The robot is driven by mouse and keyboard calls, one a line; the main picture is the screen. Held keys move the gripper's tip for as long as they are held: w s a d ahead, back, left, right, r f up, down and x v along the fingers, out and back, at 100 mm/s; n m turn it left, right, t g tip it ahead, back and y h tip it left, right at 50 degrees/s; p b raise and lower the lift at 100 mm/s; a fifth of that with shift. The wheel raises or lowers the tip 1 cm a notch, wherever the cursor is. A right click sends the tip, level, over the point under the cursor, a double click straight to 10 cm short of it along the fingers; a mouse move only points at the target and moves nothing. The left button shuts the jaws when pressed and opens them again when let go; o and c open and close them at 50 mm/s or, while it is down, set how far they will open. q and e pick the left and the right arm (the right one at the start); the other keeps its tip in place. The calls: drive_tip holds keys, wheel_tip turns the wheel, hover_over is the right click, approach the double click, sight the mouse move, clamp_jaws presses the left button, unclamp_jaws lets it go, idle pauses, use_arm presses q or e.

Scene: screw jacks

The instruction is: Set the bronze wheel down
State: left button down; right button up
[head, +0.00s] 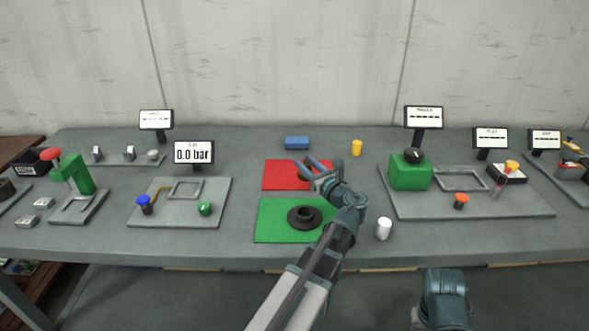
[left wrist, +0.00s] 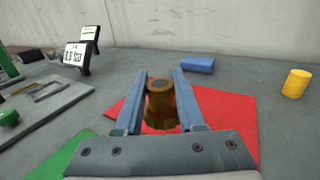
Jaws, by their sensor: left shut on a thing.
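My left gripper (head: 314,170) is shut on the bronze wheel (left wrist: 160,108), a brown stepped round piece between its two blue-grey fingers in the left wrist view. The wheel is over the red mat (head: 276,175); I cannot tell whether it touches it. In the head view the fingers hide most of the wheel. The red mat also shows around the gripper in the left wrist view (left wrist: 232,125).
A dark flanged ring (head: 305,217) lies on the green mat (head: 268,232) in front. A blue block (head: 297,143), a yellow cylinder (head: 356,148) and a white cylinder (head: 383,229) stand nearby. Grey fixture plates (head: 210,214) flank the mats.

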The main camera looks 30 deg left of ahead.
use_arm(q)
drive_tip(key=x, duration=0.6)
drive_tip(key=shift+s+a+f, duration=0.2)
drive_tip(key=shift+s, duration=0.15)
drive_tip(key=shift+f+b, duration=0.1)
drive_tip(key=shift+b, duration=0.2)
wheel_tip(320, 180, down, 3)
drive_tip(key=b, duration=0.3)
drive_tip(key=shift+f, duration=0.2)
drive_tip(key=shift+f+b, duration=0.15)
drive_tip(key=shift+b, duration=0.2)
drive_tip(key=c, duration=0.5)
unclamp_jaws()
drive_tip(key=shift+r+p, duration=0.3)
drive_tip(key=shift+p, duration=0.05)
drive_tip(key=v, duration=1.2)
drive_tip(key=shift+s+f, duration=0.15)
drive_tip(key=shift+f, duration=0.05)
